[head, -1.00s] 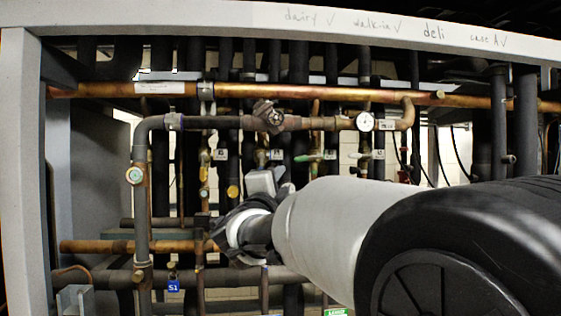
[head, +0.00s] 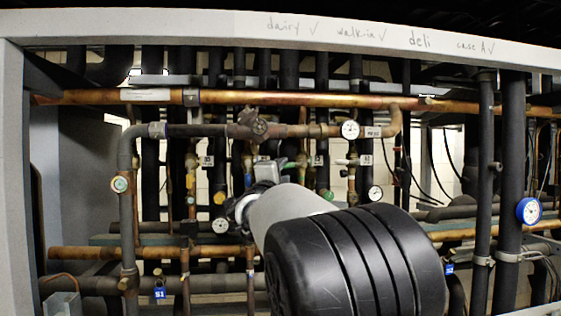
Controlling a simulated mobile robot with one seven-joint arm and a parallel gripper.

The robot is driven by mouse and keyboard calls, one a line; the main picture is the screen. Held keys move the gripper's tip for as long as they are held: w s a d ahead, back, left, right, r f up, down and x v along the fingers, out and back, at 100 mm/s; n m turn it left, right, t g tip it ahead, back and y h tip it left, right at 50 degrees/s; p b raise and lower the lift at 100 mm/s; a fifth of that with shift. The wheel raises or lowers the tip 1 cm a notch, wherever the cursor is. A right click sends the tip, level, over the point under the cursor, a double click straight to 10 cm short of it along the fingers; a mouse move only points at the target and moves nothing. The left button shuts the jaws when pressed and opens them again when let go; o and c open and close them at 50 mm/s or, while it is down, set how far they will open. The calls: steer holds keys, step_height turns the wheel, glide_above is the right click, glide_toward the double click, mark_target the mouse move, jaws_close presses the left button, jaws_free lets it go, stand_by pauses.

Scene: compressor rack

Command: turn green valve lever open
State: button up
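The green valve lever (head: 300,161) shows as a small green handle among the copper pipes in the middle of the rack, just right of my gripper. It looks roughly level. My gripper (head: 268,172) is seen from behind at the end of my arm, close to the lever in the picture. Its fingertips are hidden, so I cannot tell whether it touches the lever or is open or shut. My arm covers the pipes below and right of it.
A pressure gauge (head: 350,130) and a dark round valve (head: 260,127) sit on the pipe above my gripper. A long copper pipe (head: 300,99) crosses above them. A blue-rimmed gauge (head: 529,211) stands at the right. A grey frame post (head: 12,170) stands at the left.

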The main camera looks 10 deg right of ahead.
mark_target(286, 166)
steer(key=p+x, duration=0.1)
steer(key=x, duration=0.4)
steer(key=shift+w+d+r+p, duration=0.1)
steer(key=shift+w+d+p, duration=0.1)
steer(key=shift+w+p, duration=0.15)
jaws_close()
